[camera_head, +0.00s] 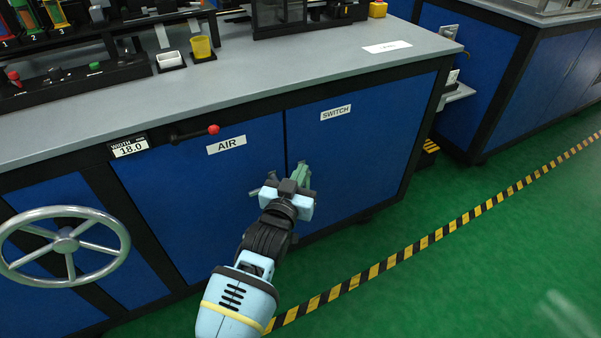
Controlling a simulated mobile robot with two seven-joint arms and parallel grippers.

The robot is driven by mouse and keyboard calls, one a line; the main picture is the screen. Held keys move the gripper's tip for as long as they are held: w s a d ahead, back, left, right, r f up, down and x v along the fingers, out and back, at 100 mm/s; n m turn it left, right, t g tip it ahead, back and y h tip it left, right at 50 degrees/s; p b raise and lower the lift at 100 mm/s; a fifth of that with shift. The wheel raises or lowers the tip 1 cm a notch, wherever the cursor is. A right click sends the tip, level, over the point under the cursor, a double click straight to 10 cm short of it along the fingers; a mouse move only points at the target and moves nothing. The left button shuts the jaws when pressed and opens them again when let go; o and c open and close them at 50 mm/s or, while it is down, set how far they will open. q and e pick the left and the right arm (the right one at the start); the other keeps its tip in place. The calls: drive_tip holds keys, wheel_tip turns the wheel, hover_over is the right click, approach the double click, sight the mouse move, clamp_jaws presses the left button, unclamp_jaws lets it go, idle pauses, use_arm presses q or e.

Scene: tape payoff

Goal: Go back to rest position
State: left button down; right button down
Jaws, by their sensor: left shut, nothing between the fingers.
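My left arm rises from the bottom middle of the head view. My left gripper (304,168) is in front of the blue cabinet doors (350,150), near the gap between the AIR and SWITCH doors, below the SWITCH label (336,112). Its fingers are together and hold nothing. I cannot tell whether it touches the doors. My right gripper is not in view.
A silver handwheel (66,245) is on the cabinet front at the left. A lever with a red knob (213,129) sticks out near the AIR label (226,145). The grey worktop (300,65) is above. Green floor (470,260) with a striped line is open at right.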

use_arm(q)
drive_tip(key=shift+s, duration=0.1)
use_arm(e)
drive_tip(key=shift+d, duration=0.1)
